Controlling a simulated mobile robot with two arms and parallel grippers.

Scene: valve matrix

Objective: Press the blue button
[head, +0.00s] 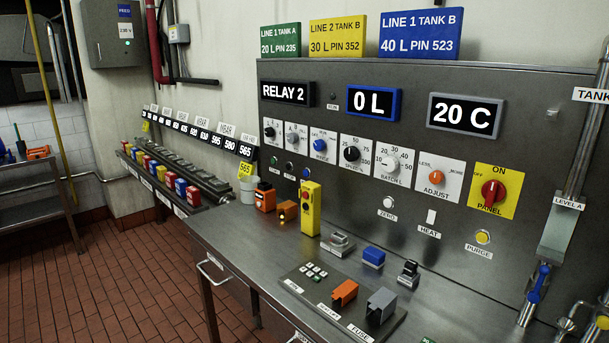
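A small round blue button (306,172) sits on the steel control panel (540,120), at the right end of a short row of small buttons. It is small in view, and its label is too small to read. A dark button (289,167) and a greenish one (274,160) are to its left. The yellow box (310,208) with red parts stands on the bench just below the blue button. Neither of my grippers is in the head view.
A blue knob (319,145) sits above the button. The steel bench (235,235) carries an orange device (264,197), a blue block (373,256) and a dark plate with orange and grey blocks. Pipes with a blue-handled valve (538,284) stand at right. Tiled floor (110,270) is clear at left.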

